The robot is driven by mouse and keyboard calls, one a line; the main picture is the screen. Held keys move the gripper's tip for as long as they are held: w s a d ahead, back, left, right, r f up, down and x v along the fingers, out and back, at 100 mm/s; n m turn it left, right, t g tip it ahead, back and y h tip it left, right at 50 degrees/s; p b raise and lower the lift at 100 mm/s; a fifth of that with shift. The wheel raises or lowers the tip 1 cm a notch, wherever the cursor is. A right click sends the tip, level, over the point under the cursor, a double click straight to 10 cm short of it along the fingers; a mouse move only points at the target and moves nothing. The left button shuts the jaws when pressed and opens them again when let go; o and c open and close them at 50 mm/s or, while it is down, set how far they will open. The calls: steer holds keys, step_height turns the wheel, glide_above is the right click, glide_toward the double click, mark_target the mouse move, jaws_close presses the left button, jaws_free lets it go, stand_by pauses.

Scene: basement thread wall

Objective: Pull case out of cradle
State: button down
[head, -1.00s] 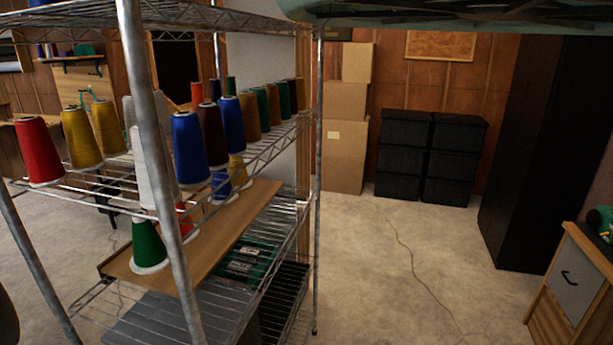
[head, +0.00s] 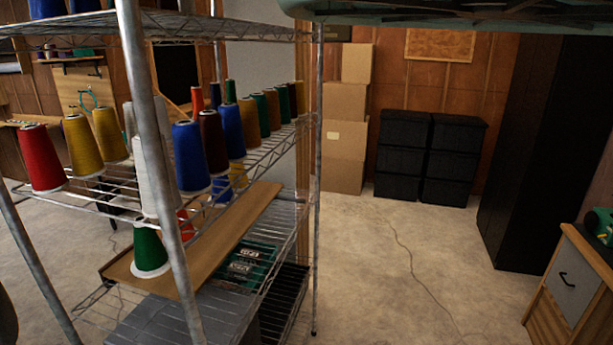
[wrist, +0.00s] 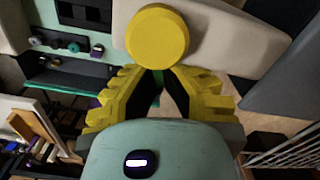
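I cannot make out a case seated in a cradle in either view. Dark boxes with green labels (head: 240,266) lie on the lower part of the wire shelf in the head view; I cannot tell whether they are the case or part of its cradle. My gripper (wrist: 158,72) shows in the wrist view, with ridged yellow fingers that come together near the middle of the picture. I see nothing held between them. The gripper does not show in the head view.
A wire shelf (head: 315,200) stands close on the left, with thread cones such as a red one (head: 42,158) and a wooden board (head: 240,215). Cardboard boxes (head: 344,155), black bins (head: 402,155) and a black cabinet (head: 545,150) stand behind. The concrete floor (head: 385,270) is mostly clear.

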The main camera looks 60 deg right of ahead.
steer(key=shift+w+a+r+p, duration=0.2)
steer(key=shift+r+p, duration=0.35)
steer(key=shift+r, duration=0.25)
steer(key=shift+w+a+r+p, duration=0.15)
steer(key=shift+r+p, duration=0.4)
steer(key=shift+r, duration=0.2)
steer(key=shift+d, duration=0.1)
steer(key=shift+r, duration=0.15)
step_height(320, 180, up, 4)
steer(key=p, duration=0.3)
steer(key=shift+s+p, duration=0.15)
steer(key=shift+p, duration=0.2)
